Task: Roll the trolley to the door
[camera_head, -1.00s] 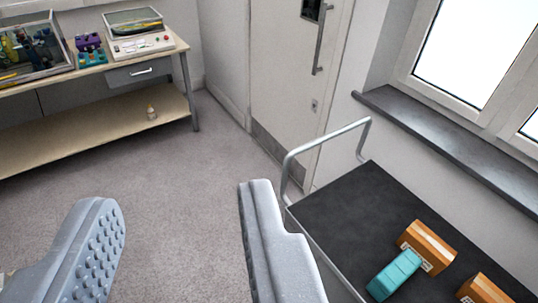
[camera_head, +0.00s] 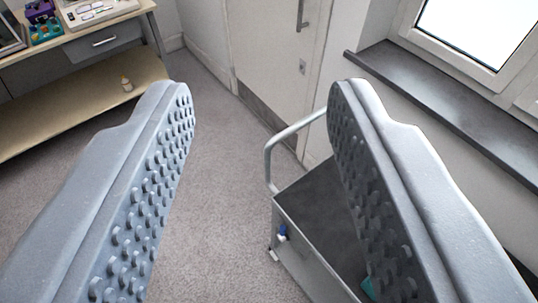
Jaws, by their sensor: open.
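The trolley (camera_head: 315,212) stands at the lower right, with a dark top and a grey side. Its bent metal tube handle (camera_head: 268,160) rises at the end towards the door. The white door (camera_head: 280,62), with a metal pull handle and a kick plate, is shut in the far wall. My gripper (camera_head: 262,95) is open and empty, its studded fingers wide apart. The right finger overlaps the trolley and part of its handle in the picture. Most of the load on the trolley is hidden; only a bit of a teal thing (camera_head: 368,287) shows.
A dark window sill (camera_head: 440,85) juts out at the right. Grey carpet (camera_head: 215,190) is clear between bench and trolley.

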